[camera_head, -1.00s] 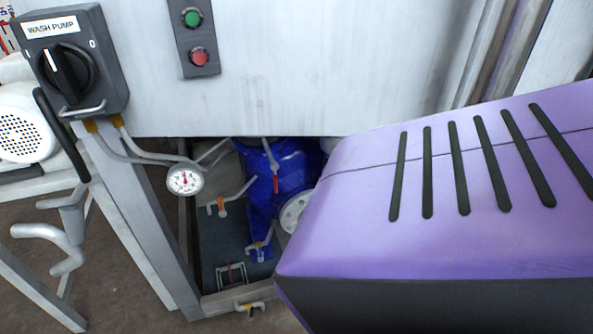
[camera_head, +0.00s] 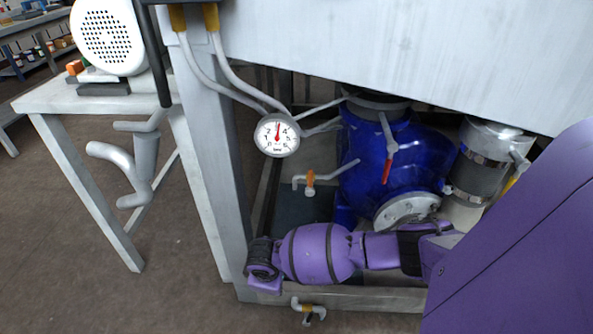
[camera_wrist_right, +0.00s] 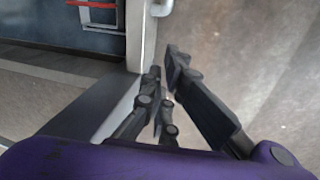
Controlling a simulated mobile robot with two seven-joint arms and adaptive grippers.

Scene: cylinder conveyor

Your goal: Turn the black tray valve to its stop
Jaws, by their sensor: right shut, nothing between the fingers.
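A dark tray (camera_head: 292,209) lies under the blue pump, mostly hidden by my right arm. A small bent pipe valve with a yellow collar (camera_head: 308,308) sits at the frame's front bottom edge. Another valve with an orange collar (camera_head: 310,179) and grey lever stands by the tray; I cannot tell which one is the tray valve. My right gripper (camera_wrist_right: 163,62) is shut and empty in the right wrist view. A pale bent pipe end (camera_wrist_right: 161,8) shows beyond its fingertips, apart from them. My left gripper is not in view.
The blue pump (camera_head: 395,160) and a pressure gauge (camera_head: 277,135) are behind my arm. A steel frame post (camera_head: 205,160) stands at left, with a white table (camera_head: 95,97) beyond it. Floor in front is clear.

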